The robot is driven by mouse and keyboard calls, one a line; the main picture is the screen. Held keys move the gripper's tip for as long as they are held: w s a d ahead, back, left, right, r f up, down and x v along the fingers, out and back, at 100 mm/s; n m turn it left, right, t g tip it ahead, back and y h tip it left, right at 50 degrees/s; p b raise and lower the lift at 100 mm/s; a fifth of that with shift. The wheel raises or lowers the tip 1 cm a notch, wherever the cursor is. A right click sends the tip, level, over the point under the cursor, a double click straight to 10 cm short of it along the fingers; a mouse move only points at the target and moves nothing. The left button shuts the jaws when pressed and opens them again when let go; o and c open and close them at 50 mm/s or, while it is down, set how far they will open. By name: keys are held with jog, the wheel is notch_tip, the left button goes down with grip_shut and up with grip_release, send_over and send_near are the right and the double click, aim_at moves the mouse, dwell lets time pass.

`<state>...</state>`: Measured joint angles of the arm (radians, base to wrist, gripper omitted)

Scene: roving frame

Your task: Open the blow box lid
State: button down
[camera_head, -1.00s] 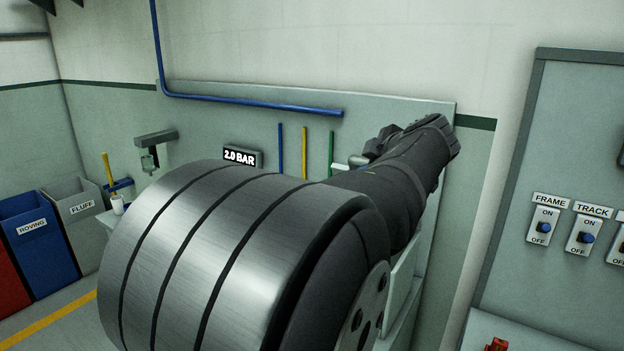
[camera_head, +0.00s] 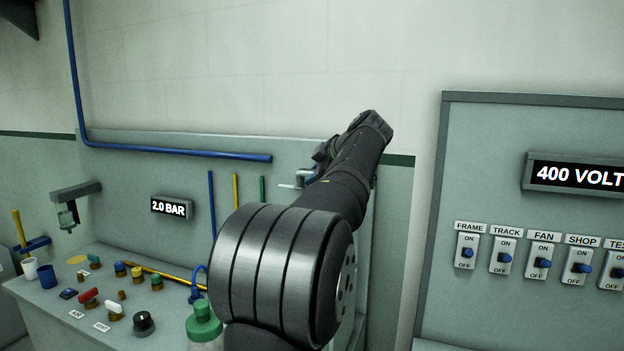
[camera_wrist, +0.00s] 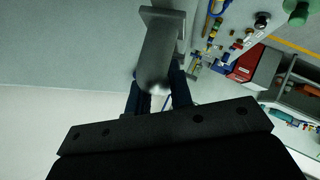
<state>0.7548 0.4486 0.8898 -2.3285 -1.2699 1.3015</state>
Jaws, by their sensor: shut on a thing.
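My gripper (camera_wrist: 159,95) has its two dark fingers on either side of the rounded pale end of a grey bar (camera_wrist: 156,55) in the wrist view. The bar runs from a flat plate against the grey panel to the fingers. In the head view, my gripper (camera_head: 312,178) is mostly hidden by my wrist, close to the panel. A small pale grey part (camera_head: 291,185) sticks out just left of it. I cannot tell whether this part or the bar belongs to the blow box lid. No label naming the blow box is readable.
The bench (camera_head: 50,310) at left holds several knobs, cups and a green-capped bottle (camera_head: 203,322). A blue pipe (camera_head: 180,151) and three coloured rods (camera_head: 236,190) are on the panel. A switch board (camera_head: 540,200) stands at right. My forearm hides the middle.

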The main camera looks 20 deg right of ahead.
jog(key=shift+w+r, duration=0.1)
dwell(0.3)
jog(key=c, duration=1.3)
grip_release()
jog(key=v, duration=1.7)
jog(key=shift+s+d, duration=0.2)
jog(key=shift+w, duration=0.1)
jog(key=x, duration=1.7)
jog(key=shift+w+a, duration=0.1)
jog(key=shift+a, duration=0.05)
